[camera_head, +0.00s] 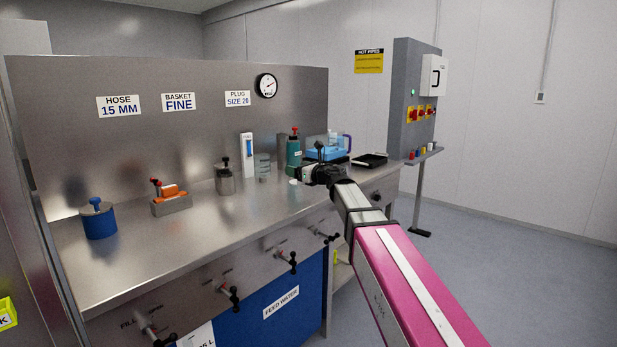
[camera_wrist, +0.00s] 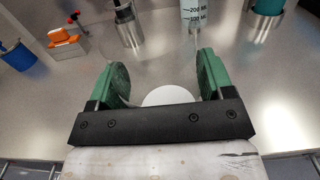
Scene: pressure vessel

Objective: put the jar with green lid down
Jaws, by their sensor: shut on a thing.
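My gripper (camera_head: 306,174) is over the right part of the steel bench, low near its top. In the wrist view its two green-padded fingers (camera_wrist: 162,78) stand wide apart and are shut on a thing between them. A white disc (camera_wrist: 168,96) shows there, with a faint clear outline around it, which I take for the jar; no green lid can be made out. In the head view a small white round patch (camera_head: 293,181) shows beside the fingers. Whether the jar touches the bench cannot be told.
On the steel bench (camera_head: 140,245) stand a blue pot (camera_head: 98,220), an orange-topped block (camera_head: 171,198), a steel canister (camera_head: 224,180), a clear beaker (camera_head: 263,168), a green bottle (camera_head: 294,152), a blue container (camera_head: 325,152) and a black tray (camera_head: 370,160). The front left bench top is clear.

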